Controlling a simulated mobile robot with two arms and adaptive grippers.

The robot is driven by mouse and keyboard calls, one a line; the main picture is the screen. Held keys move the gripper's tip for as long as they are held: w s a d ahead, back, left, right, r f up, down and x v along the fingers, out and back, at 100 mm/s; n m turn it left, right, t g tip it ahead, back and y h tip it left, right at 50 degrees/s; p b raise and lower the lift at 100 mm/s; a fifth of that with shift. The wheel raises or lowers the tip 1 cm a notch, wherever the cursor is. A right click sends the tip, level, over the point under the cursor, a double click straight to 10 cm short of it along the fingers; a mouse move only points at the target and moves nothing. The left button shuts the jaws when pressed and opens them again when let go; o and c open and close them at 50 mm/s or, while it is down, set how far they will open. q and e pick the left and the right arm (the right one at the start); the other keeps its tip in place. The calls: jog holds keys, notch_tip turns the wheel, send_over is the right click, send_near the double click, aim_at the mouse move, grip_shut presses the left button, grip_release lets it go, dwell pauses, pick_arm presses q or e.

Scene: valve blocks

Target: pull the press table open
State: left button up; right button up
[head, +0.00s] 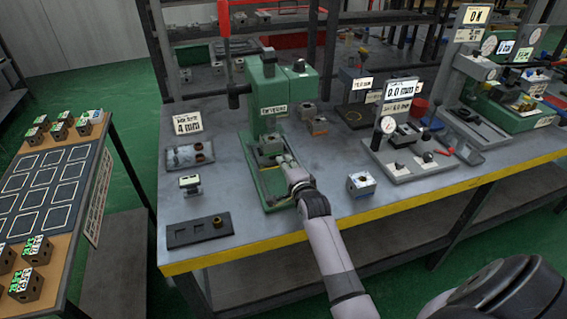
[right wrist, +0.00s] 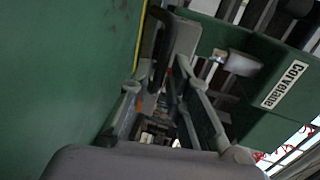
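The green press (head: 268,97) stands upright on the workbench, left of its middle. Its press table, a grey block (head: 268,146) on a green base (head: 265,180), sits low at the front of the press. My right gripper (head: 287,163) is low in front of the press, at the near right side of the press table. In the right wrist view its two fingers (right wrist: 168,95) point at a grey part (right wrist: 183,40) beside a dark curved piece (right wrist: 152,38). I cannot tell whether the fingers touch or clasp it. My left gripper is not in view.
The grey workbench (head: 235,246) has a yellow front edge. A small block (head: 361,184) stands right of my arm, and a gauge stand (head: 400,165) is further right. A dark tray (head: 200,232) lies front left. A side table (head: 115,142) stands at the left.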

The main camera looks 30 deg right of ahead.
jog(key=shift+x, duration=1.1)
grip_shut()
jog(key=shift+s, duration=0.1)
